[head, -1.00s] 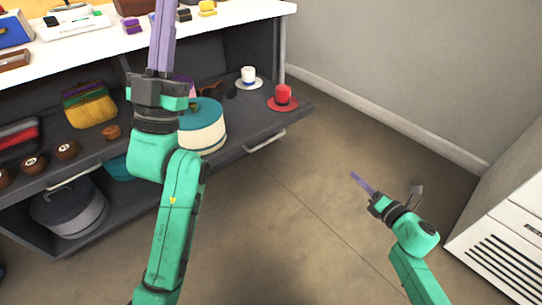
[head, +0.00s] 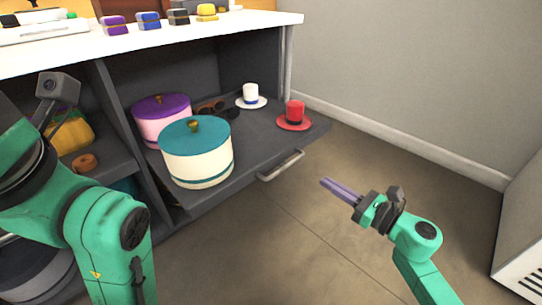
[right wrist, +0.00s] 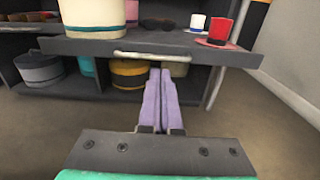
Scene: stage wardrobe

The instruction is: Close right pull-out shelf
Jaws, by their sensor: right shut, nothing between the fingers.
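The right pull-out shelf (head: 251,147) is a dark grey board that sticks out from under the white counter. Its pale bar handle (head: 281,166) is on the front edge; it also shows in the right wrist view (right wrist: 153,56). My right gripper (head: 327,186) has purple fingers and is shut and empty, in front of the shelf and to the right of the handle, apart from it. In the right wrist view the closed fingers (right wrist: 160,78) point toward the handle from below. My left arm is at the left of the head view; its fingers are out of frame.
On the shelf stand a cream box with teal lid (head: 197,152), a pink box with purple lid (head: 160,118), sunglasses, a small white hat (head: 251,95) and a red hat (head: 295,115). A white cabinet (head: 520,255) is at right. Open floor lies between.

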